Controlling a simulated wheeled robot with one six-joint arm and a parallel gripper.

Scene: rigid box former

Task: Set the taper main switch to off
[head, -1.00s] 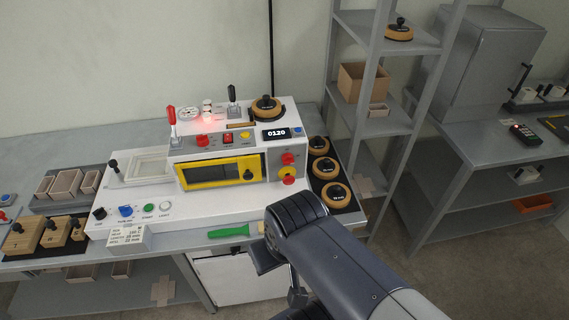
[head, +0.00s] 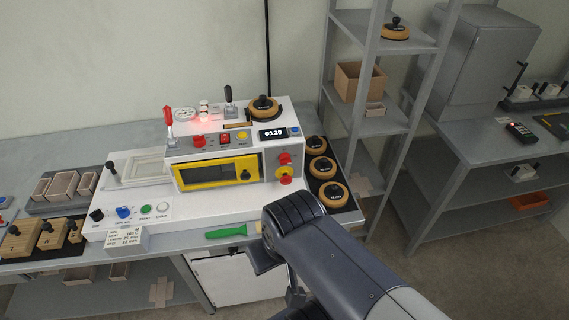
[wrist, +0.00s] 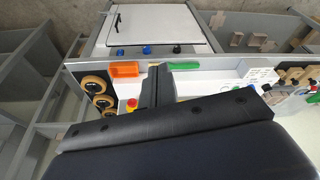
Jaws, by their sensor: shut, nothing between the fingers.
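The white machine (head: 212,205) stands on the bench. Its front carries a yellow-framed window (head: 218,173). At its right end are a red knob (head: 285,158) and, below it, a red knob on yellow (head: 284,176). A small red switch (head: 225,140) sits on the upper panel. I cannot read which one is the main switch. In the wrist view, a red and yellow control (wrist: 130,104) shows just left of my gripper (wrist: 158,72). My gripper is shut and empty, apart from the controls, in front of the bench edge; in the head view my arm largely hides it.
Wooden ring-shaped pieces (head: 320,168) lie on a black mat right of the machine. A green-handled tool (head: 226,232) lies at the front edge. A grey shelf rack (head: 375,150) stands right of the bench. An orange tray (wrist: 125,69) shows in the wrist view.

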